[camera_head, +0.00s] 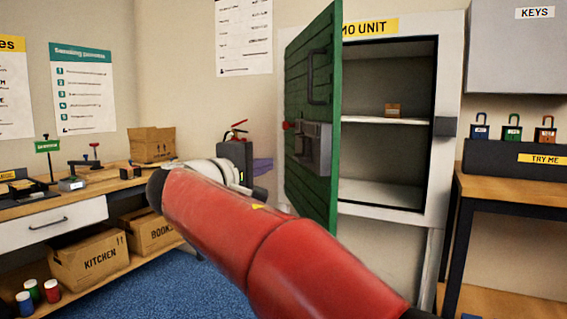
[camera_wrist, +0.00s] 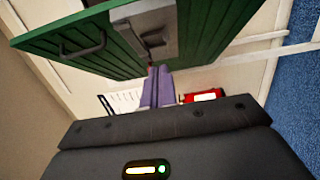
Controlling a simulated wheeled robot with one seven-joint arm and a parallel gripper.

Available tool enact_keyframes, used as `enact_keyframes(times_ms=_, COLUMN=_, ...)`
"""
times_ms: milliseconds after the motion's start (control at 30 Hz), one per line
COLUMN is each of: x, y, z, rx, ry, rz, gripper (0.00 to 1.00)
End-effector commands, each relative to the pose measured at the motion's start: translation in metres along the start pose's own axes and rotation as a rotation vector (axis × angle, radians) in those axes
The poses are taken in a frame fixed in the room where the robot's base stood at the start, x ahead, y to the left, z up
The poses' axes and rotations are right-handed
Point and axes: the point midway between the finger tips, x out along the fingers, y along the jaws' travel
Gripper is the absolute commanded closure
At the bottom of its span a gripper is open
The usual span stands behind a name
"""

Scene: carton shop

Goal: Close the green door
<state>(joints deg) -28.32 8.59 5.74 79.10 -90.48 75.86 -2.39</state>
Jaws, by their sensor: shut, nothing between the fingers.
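The green door (camera_head: 312,108) stands wide open on the white cabinet (camera_head: 447,150), swung out toward me on the cabinet's left side. It has a dark handle near its top and a grey lock box (camera_head: 313,146) below. In the wrist view the green door (camera_wrist: 202,30) fills the top, with its lock box (camera_wrist: 147,27) near the middle. My gripper (camera_head: 262,165) is left of the door, with its purple fingers partly hidden behind my wrist. In the wrist view my gripper (camera_wrist: 155,72) is shut and empty, its tips close to the door by the lock box; contact cannot be told.
The cabinet holds a small carton (camera_head: 392,110) on its shelf (camera_head: 380,121). A workbench (camera_head: 125,188) with cartons stands at left. A bench (camera_head: 515,188) with padlocks stands at right. A red fire extinguisher (camera_wrist: 203,96) shows beyond my gripper. Blue floor (camera_head: 180,285) is open at lower left.

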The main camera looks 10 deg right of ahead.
Motion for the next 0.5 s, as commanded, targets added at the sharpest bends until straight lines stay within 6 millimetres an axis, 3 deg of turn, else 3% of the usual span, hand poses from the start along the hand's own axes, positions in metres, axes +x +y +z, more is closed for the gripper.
enact_keyframes(times_ms=500, x=0.101, y=0.001, z=0.008, rx=0.001, ry=-0.005, rz=-0.002, gripper=1.0)
